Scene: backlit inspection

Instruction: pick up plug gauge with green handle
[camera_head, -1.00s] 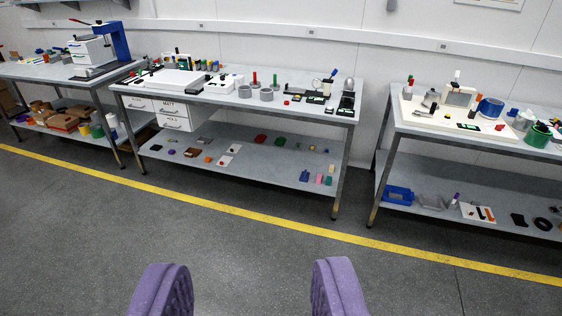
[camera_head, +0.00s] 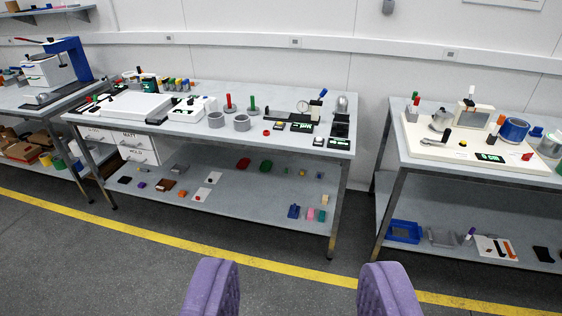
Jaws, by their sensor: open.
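The plug gauge with the green handle (camera_head: 252,105) stands upright on the middle bench (camera_head: 275,92), toward its back edge. A similar gauge with a red handle (camera_head: 228,103) stands just left of it. Two grey rings (camera_head: 241,123) sit in front of them. My gripper (camera_head: 300,275) shows as two purple padded fingers at the bottom of the view. It is open and empty, over the floor in front of the bench and well short of the gauge.
A white box (camera_head: 135,105), a dial gauge (camera_head: 302,107) and dark displays (camera_head: 340,128) share the middle benchtop. Its lower shelf (camera_head: 260,195) holds small loose parts. Another bench (camera_head: 400,150) stands right. The floor (camera_head: 120,255) ahead is clear, crossed by a yellow line.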

